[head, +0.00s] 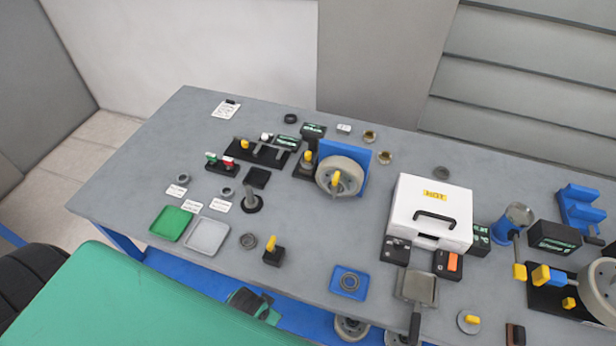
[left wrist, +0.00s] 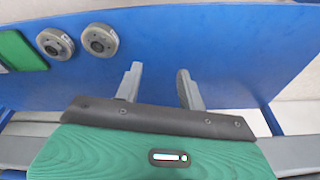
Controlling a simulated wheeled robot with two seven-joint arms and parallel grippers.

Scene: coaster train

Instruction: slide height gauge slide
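No part is labelled clearly enough for me to tell which is the height gauge or its slide. A black fixture with a yellow block and a dark upright (head: 307,160) stands left of the large grey wheel in the head view. A grey post on a round black base (head: 251,199) stands on the left half of the table. A small black block with a yellow knob (head: 272,252) sits near the front edge. In the left wrist view my left gripper (left wrist: 159,72) has its two fingers apart with nothing between them, over a blue surface. My right gripper is not in view.
The grey table (head: 320,225) is crowded. A white case (head: 430,207), a grey wheel on a blue mount (head: 340,177), and green (head: 171,223) and grey (head: 208,236) trays stand on it. Grey discs (left wrist: 100,40) lie on the blue surface.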

